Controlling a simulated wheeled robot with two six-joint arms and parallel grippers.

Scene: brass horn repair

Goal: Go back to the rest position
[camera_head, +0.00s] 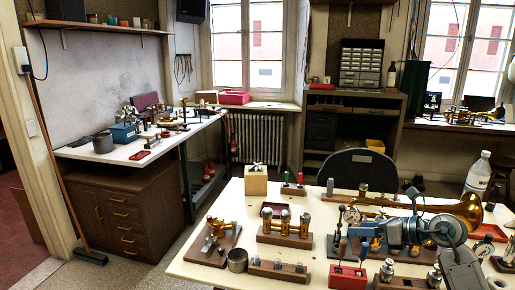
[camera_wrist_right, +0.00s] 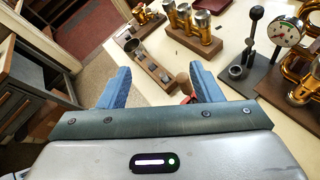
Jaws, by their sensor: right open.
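My right gripper (camera_head: 366,234) reaches in from the lower right over the white bench, its blue fingers pointing left. In the right wrist view, the right gripper (camera_wrist_right: 160,72) is open, with its two blue fingers wide apart and nothing held between them. Below and beyond the fingers lie a wooden block with small metal parts (camera_wrist_right: 150,65) and the bench edge. My left gripper is not in view.
Under and around my right arm, the white bench (camera_head: 205,270) carries a brass horn (camera_head: 466,210), a row of brass valves (camera_head: 285,228), a red holder (camera_head: 347,277), a dial gauge (camera_wrist_right: 287,34) and a bottle (camera_head: 478,175). A black chair (camera_head: 358,168) stands behind. Floor is free at left.

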